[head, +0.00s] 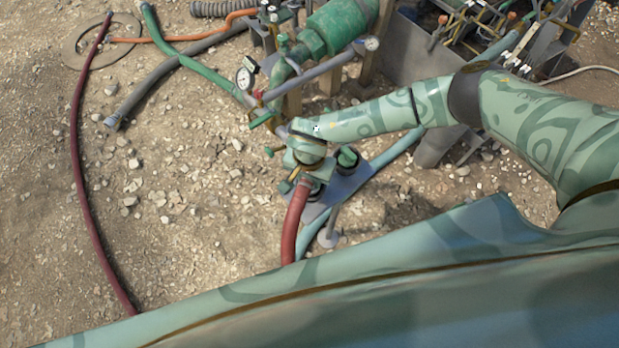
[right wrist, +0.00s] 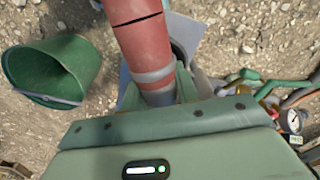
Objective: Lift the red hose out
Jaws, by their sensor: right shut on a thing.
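The red hose (head: 291,222) rises from the lower edge of my body's outline to a fitting on a grey plate (head: 345,190) in the head view. My right gripper (head: 304,178) is at its upper end, shut on it. In the right wrist view, the thick red hose (right wrist: 146,45) has a grey band near its end, and my right gripper's fingers (right wrist: 160,97) are on both sides of it. The hose's very end is hidden by the gripper. My left gripper is not in view.
A thin dark red hose (head: 76,150) lies on the gravel at left. A green pipe (head: 335,28) with a pressure gauge (head: 244,79) stands behind the gripper. A green capped fitting (head: 347,158) is beside it. A green bucket (right wrist: 50,75) shows in the wrist view. Left-centre gravel is mostly clear.

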